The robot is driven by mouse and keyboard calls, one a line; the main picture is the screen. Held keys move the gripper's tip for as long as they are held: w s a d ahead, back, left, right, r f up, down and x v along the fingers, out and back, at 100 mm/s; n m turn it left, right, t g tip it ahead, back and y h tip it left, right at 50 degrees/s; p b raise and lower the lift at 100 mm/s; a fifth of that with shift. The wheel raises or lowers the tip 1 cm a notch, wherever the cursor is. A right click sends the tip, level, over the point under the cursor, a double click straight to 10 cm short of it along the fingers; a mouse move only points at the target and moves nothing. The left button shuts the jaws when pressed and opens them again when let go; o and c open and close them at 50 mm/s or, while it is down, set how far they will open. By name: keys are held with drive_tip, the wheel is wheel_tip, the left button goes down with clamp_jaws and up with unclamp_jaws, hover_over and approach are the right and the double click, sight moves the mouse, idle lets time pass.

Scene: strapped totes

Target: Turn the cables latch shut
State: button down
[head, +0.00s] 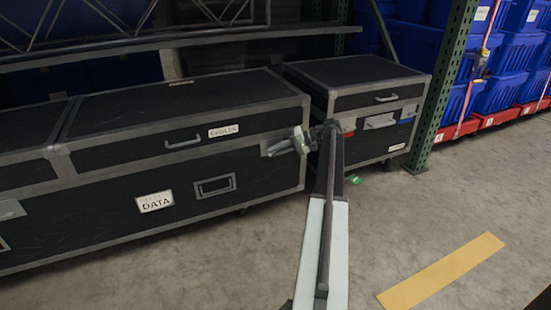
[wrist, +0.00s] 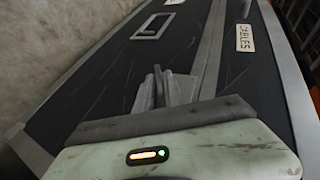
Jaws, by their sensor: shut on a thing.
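The cables case (head: 180,112) is a long black case with metal edges and a white CABLES label (head: 223,131), which also shows in the wrist view (wrist: 245,38). Its latch (head: 277,148) is a grey metal plate near the front right corner, at the lid seam; in the wrist view the latch (wrist: 182,88) shows a thin upright piece. My gripper (head: 297,141) is at the latch and shut on it. My gripper's pale housing with an orange and green light hides the lower part of the wrist view and much of the grip.
A smaller black case (head: 355,92) stands close on the right, behind my arm. A DATA label (head: 154,201) and a recessed handle (head: 215,186) are on the case front. A green post (head: 443,85) and blue totes (head: 502,92) stand farther right. The floor in front is open, with a yellow stripe (head: 442,271).

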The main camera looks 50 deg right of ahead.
drive_tip(key=shift+y+b, duration=0.5)
drive_tip(key=c, duration=1.6)
unclamp_jaws()
drive_tip(key=shift+o, duration=0.2)
drive_tip(key=p+v, duration=0.2)
drive_tip(key=v, duration=0.5)
drive_tip(key=shift+s+d+p, duration=0.15)
drive_tip(key=shift+s+p, duration=0.05)
drive_tip(key=shift+p, duration=0.2)
drive_tip(key=shift+s, duration=0.15)
drive_tip(key=shift+c, duration=0.3)
